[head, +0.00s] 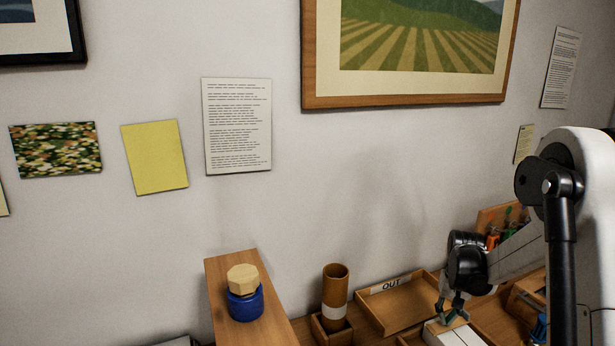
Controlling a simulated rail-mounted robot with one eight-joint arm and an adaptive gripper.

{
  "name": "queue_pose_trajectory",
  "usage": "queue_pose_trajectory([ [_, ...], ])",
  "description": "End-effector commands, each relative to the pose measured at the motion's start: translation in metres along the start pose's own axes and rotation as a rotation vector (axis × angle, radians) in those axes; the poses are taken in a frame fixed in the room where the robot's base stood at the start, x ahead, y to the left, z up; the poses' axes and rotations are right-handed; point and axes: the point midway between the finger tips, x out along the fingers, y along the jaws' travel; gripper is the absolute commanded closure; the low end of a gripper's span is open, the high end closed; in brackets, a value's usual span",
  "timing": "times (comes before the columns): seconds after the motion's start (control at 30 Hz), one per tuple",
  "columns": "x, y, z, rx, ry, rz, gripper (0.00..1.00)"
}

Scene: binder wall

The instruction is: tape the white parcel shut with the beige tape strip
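A white box-like thing (454,336), which looks like the white parcel, shows at the bottom edge of the head view, right of the middle, and is partly cut off by the frame. My gripper (453,311) points down just above its far edge. The fingers are small and dark in this view, and I cannot tell whether they touch the parcel, or whether they are open or hold something. I cannot make out the beige tape strip.
A wooden tray marked OUT (397,305) lies left of my gripper. A brown cylinder (335,292) stands in a small wooden holder. A blue jar with a wooden lid (244,303) stands on a wooden ledge (222,285). Papers and framed pictures hang on the wall behind.

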Motion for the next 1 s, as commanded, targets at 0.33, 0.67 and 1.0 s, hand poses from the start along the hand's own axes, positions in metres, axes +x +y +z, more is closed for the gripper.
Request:
queue_pose_trajectory([
  [0.33, 0.008, 0.000, 0.000, 0.000, 0.000, 0.000, 1.00],
  [0.67, 0.013, 0.000, 0.000, 0.000, 0.000, 0.000, 1.00],
  [1.0, 0.013, 0.000, 0.000, 0.000, 0.000, 0.000, 1.00],
])
